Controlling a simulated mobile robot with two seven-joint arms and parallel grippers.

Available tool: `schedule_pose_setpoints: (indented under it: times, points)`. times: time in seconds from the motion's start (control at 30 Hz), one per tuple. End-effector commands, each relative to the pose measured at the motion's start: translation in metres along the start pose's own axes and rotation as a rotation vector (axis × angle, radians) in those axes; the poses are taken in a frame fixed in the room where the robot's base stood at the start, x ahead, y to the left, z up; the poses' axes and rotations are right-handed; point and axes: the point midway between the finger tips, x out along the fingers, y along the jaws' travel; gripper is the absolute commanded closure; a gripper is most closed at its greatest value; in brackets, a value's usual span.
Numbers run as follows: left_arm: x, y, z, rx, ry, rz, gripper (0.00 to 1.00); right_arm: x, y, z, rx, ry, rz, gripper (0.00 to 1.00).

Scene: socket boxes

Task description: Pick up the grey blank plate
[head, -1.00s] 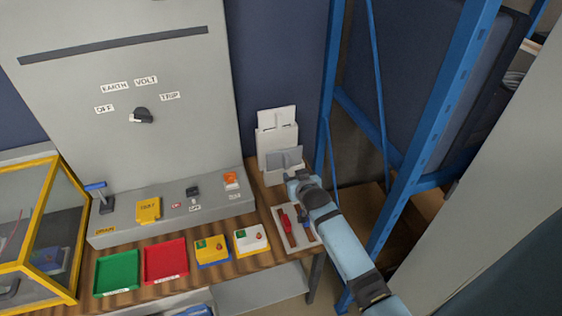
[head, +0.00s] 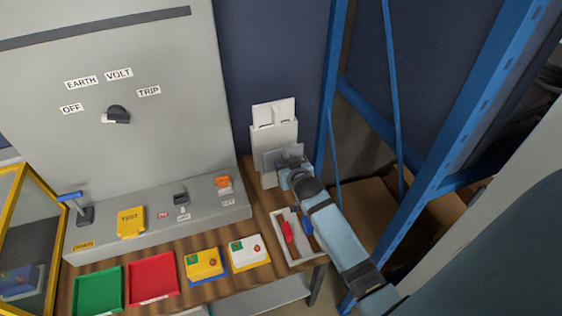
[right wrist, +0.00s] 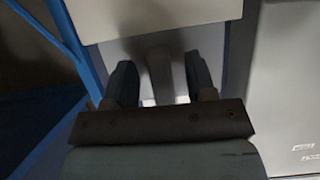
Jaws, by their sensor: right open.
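The grey blank plate (head: 276,157) stands in the front of a pale upright holder (head: 258,150) at the right end of the bench. A whiter plate (head: 273,112) stands higher at the back of the same holder. My right gripper (head: 290,163) is at the grey plate's right side and hides part of it. In the right wrist view my right gripper (right wrist: 158,82) has its two fingers apart, with a narrow grey shape between them; I cannot tell what that is. A pale flat surface fills the top of that view. My left gripper is not in view.
A blue rack post (head: 333,90) rises close on the right.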

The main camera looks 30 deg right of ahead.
Motion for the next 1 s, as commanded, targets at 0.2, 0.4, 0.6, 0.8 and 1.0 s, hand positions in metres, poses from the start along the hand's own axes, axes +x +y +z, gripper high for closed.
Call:
schedule_pose_setpoints:
  times: [0.2, 0.4, 0.6, 0.8, 1.0]
  points:
    - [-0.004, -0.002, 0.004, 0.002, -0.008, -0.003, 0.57, 0.000, 0.000, 0.000, 0.000, -0.001, 0.000, 0.63]
    - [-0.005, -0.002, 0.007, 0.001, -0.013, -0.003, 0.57, 0.000, 0.000, 0.000, 0.000, -0.001, 0.000, 1.00]
    - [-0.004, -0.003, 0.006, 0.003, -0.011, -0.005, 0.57, 0.000, 0.000, 0.000, 0.000, -0.002, 0.000, 1.00]
    - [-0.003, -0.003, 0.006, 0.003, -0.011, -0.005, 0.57, -0.003, 0.000, -0.006, 0.001, -0.002, 0.000, 1.00]
    - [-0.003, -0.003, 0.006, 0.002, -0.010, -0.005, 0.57, -0.012, 0.000, -0.030, 0.001, 0.002, 0.000, 1.00]
